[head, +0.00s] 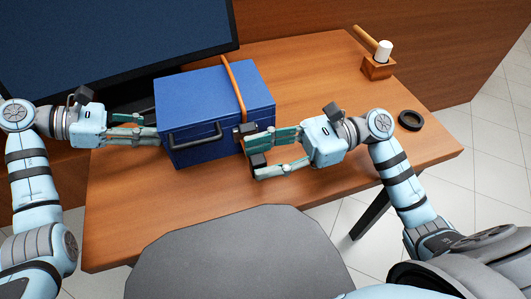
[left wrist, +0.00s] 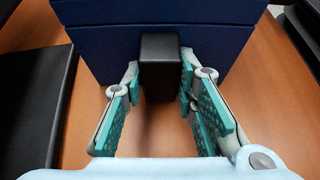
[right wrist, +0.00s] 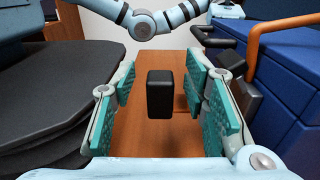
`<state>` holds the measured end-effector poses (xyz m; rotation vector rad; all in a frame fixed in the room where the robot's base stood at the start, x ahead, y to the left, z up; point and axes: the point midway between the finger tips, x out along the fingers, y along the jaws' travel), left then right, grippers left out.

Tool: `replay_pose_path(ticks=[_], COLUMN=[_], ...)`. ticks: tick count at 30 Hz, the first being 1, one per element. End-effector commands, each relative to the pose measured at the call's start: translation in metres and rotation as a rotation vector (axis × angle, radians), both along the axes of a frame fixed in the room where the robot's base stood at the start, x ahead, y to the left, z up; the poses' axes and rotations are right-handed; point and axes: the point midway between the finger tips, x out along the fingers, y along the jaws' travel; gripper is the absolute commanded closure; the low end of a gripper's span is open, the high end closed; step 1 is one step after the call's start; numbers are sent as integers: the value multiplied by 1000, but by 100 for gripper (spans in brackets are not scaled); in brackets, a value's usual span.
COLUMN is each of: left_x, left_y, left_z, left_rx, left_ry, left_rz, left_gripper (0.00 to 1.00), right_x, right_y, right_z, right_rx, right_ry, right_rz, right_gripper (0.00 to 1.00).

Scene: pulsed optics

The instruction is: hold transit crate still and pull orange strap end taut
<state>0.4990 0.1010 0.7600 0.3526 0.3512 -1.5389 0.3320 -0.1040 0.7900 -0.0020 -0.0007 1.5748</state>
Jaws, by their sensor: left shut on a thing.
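The blue transit crate (head: 200,92) sits on the table with a black front handle (head: 195,135). The orange strap (head: 233,88) runs over its lid and down the front to a dark buckle (head: 245,130). My left gripper (left wrist: 160,85) is shut on a black block (left wrist: 160,60) at the crate's left side. My right gripper (right wrist: 160,88) is open in front of the crate's right part. A black block, perhaps the strap's end tab (right wrist: 160,93), stands between its fingers with gaps on both sides. Its link to the strap is hidden.
A large dark screen (head: 90,40) stands behind the crate. A wooden block holding a mallet (head: 378,68) and a black ring (head: 410,120) are on the right of the table. A grey chair back (head: 235,255) is at the front. The table right of the crate is largely clear.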

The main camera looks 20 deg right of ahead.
Motion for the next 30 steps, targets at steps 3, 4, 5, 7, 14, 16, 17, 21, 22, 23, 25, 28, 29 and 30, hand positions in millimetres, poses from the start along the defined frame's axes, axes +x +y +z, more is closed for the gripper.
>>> replay_pose_path(ticks=[3, 4, 5, 7, 14, 16, 17, 21, 22, 23, 25, 28, 29, 30], left_x=[-1, -1, -1, -1, -1, -1, -1, -1, -1, -1, -1, -1, -1, -1], left_y=[0, 0, 0, 0, 0, 0, 1, 0, 0, 0, 0, 0, 0, 0], left_z=[-3, -3, -3, -3, -4, -4, -4, -4, -4, -4, -4, -4, -4, -4], left_rx=[4, 4, 4, 5, 5, 5, 5, 5, 6, 6, 6, 6, 6, 6], left_ry=[7, 7, 7, 8, 8, 8, 8, 8, 8, 8, 8, 8, 8, 8], left_rz=[-3, -3, -3, -3, -3, -3, -3, -3, -3, -3, -3, -1, -1, -1], left_gripper=[100, 100, 100, 100, 100, 100, 100, 100, 100, 100, 100, 100, 100, 100], right_x=[0, 0, 0, 0, 0, -3, -6, -32, -37, -42, -51, -55, -56, -56], right_y=[0, 0, 0, 0, -1, -1, -1, -2, -2, -2, -2, -1, -1, -1], right_z=[0, 0, 0, 0, -1, -1, -1, -2, -2, -2, -2, -1, -1, -1], right_rx=[0, 0, 0, 0, 0, 0, -1, -4, -5, -4, -4, -1, -1, 0], right_ry=[1, 1, 1, 1, 2, 2, 3, 5, 4, 5, 5, 3, 3, 3], right_rz=[0, 0, 0, 0, 0, 0, -1, 1, 1, 1, 1, 2, 3, 3], right_gripper=[78, 83, 88, 99, 100, 100, 100, 100, 100, 100, 100, 100, 100, 100])
